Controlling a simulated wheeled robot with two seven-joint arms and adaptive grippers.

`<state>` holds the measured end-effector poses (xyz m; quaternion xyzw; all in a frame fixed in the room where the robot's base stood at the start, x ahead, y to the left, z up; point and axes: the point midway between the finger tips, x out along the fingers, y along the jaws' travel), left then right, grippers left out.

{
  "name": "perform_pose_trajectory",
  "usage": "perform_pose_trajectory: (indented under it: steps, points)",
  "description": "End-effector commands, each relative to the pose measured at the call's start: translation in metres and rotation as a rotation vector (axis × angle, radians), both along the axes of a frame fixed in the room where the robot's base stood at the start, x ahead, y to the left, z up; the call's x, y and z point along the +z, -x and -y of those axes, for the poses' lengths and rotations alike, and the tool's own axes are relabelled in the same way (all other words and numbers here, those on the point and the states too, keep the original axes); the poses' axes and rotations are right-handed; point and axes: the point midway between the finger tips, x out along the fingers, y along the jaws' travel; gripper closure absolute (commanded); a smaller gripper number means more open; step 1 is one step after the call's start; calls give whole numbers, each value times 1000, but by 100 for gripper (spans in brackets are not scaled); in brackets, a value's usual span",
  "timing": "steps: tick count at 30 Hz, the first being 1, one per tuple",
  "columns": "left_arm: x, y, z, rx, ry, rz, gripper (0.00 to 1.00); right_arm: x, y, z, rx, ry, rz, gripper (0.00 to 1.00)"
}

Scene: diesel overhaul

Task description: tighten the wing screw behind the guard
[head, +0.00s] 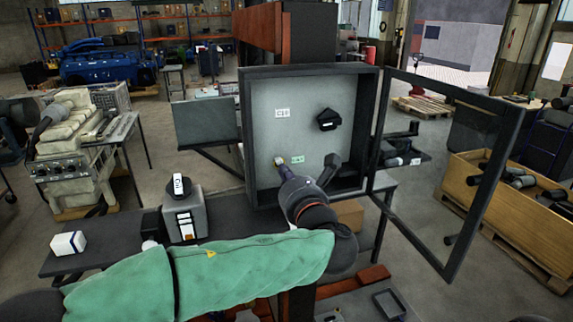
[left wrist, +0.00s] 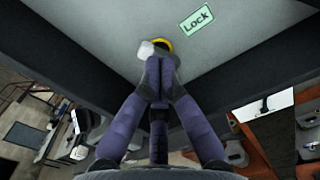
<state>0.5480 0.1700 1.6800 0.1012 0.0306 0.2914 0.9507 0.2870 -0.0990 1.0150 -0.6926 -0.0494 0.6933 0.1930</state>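The wing screw (left wrist: 148,48) is a small pale piece on a yellow ring (left wrist: 164,43), low on the grey back panel (head: 262,110) of a dark-framed box. It also shows small in the head view (head: 280,161). A green label reading "Lock" (left wrist: 197,18) is to its right. The guard (head: 484,150), a dark-framed see-through door, stands swung open to the right. My left gripper (left wrist: 158,70) reaches into the box from below. Its fingertips are together at the screw and hide part of it. My right gripper is in neither view.
A black knob (head: 327,119) sits higher on the panel, right of a white label (head: 282,113). The box frame's lower edge (left wrist: 215,75) runs close to my left fingers. A grey device (head: 184,218) and a white box (head: 68,243) stand on the dark bench at left.

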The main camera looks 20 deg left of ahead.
Motion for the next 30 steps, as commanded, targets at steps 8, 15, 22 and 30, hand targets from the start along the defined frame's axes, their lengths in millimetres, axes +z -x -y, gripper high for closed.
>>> perform_pose_trajectory:
  steps: [8,15,22,30]
  points:
    - [4,0,0,-1,-161,-110,100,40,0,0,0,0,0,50]
    - [-1,0,0,-1,-208,-142,100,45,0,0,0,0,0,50]
    - [-1,0,0,-1,-211,-144,100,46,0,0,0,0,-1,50]
    - [0,-1,0,0,-396,-268,100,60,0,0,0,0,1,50]
